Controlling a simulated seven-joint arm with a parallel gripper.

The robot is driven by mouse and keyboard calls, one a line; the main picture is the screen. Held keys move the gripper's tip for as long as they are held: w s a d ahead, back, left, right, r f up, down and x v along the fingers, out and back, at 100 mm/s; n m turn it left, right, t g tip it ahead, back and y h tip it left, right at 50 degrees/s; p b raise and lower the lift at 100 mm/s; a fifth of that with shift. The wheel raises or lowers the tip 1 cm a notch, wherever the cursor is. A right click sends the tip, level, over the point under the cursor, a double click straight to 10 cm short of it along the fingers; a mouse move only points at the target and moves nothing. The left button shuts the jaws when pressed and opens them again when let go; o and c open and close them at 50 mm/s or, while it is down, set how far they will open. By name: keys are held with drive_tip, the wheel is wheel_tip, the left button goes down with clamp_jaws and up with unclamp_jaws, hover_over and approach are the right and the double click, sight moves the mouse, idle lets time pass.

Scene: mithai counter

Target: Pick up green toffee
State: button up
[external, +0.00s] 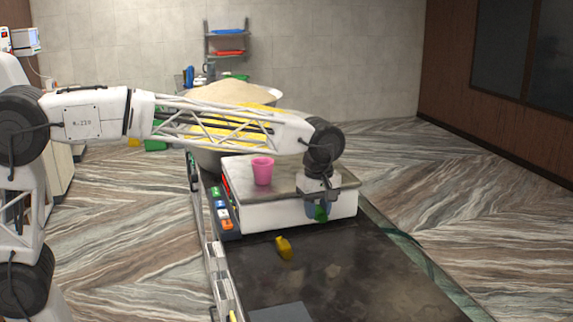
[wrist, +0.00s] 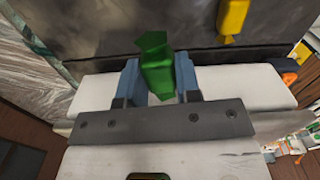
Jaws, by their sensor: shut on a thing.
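The green toffee (wrist: 156,70) is between the blue fingers of my gripper (wrist: 158,80) in the wrist view. In the external view the toffee (external: 321,213) shows at the fingertips of my gripper (external: 318,212), in front of the white box. My gripper is shut on it. It appears held above the dark counter, but the exact height is hard to tell. A yellow toffee (external: 284,247) lies on the dark counter to the left of my gripper; it also shows at the top right of the wrist view (wrist: 232,18).
A pink cup (external: 262,170) stands on the grey-topped white box (external: 283,215) just behind my gripper. Small coloured items (external: 220,205) line the counter's left side. The dark counter (external: 345,285) is mostly clear in front. A large heaped bowl stands behind my arm.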

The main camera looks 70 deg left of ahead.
drive_tip(key=shift+r, duration=1.15)
drive_tip(key=shift+w+d+r+m, duration=0.1)
drive_tip(key=shift+w+r+m, duration=0.15)
drive_tip(key=shift+w+m, duration=0.45)
drive_tip(key=shift+w+d+r+m, duration=0.5)
drive_tip(key=shift+w+r+m, duration=0.95)
drive_tip(key=shift+w+m, duration=1.95)
drive_tip(key=shift+w+d+r+m, duration=0.45)
drive_tip(key=shift+w+r+m, duration=1)
drive_tip(key=shift+w+m, duration=1.95)
drive_tip(key=s+a+r+n, duration=0.4)
drive_tip(key=s+a+n, duration=0.3)
drive_tip(key=s, duration=0.5)
drive_tip(key=s+a+r+n, duration=0.4)
drive_tip(key=s+a+n, duration=0.3)
drive_tip(key=s, duration=0.6)
drive_tip(key=shift+a+r, duration=0.25)
drive_tip(key=shift+a, duration=0.6)
